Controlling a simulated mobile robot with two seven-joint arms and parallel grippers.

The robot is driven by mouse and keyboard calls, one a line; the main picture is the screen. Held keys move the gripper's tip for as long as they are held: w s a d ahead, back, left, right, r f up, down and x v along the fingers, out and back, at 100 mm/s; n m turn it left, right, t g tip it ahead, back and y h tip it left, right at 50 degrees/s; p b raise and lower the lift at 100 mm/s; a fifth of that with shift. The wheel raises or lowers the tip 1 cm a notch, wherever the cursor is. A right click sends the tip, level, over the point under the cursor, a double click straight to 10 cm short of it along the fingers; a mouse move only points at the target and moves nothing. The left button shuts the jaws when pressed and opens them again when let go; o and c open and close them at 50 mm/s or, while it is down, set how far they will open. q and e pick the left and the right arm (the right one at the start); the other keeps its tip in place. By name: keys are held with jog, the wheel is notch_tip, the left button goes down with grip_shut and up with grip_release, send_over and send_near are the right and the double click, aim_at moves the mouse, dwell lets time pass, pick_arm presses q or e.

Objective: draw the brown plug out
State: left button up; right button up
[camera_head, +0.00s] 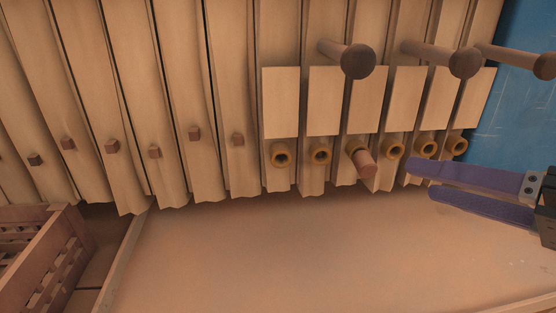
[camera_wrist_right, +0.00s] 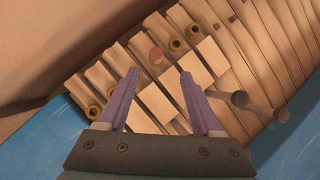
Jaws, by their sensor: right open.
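The brown plug (camera_head: 368,164) is a short reddish-brown cylinder that sticks out of one tan spout (camera_head: 355,149) in the row along the lower edge of the plates. In the right wrist view the plug (camera_wrist_right: 156,55) shows ahead, in the gap between the fingers. My right gripper (camera_head: 420,180) has purple fingers and comes in from the right in the head view. It is open and empty, to the right of the plug and apart from it. In the right wrist view its fingertips (camera_wrist_right: 159,73) are spread. My left gripper is not in view.
Several other tan spouts (camera_head: 281,155) are open and hollow. Dark round-ended handles (camera_head: 357,61) jut out above pale panels (camera_head: 327,101). Small brown pegs (camera_head: 195,133) dot the left plates. The tray surface (camera_head: 300,250) below is clear. A slatted wooden crate (camera_head: 45,255) stands at lower left.

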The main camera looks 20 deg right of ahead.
aim_at(374, 169)
jog(key=x, duration=1)
jog(key=shift+w+d+f, duration=0.2)
jog(key=shift+f, duration=0.05)
jog(key=shift+c, duration=0.2)
grip_shut()
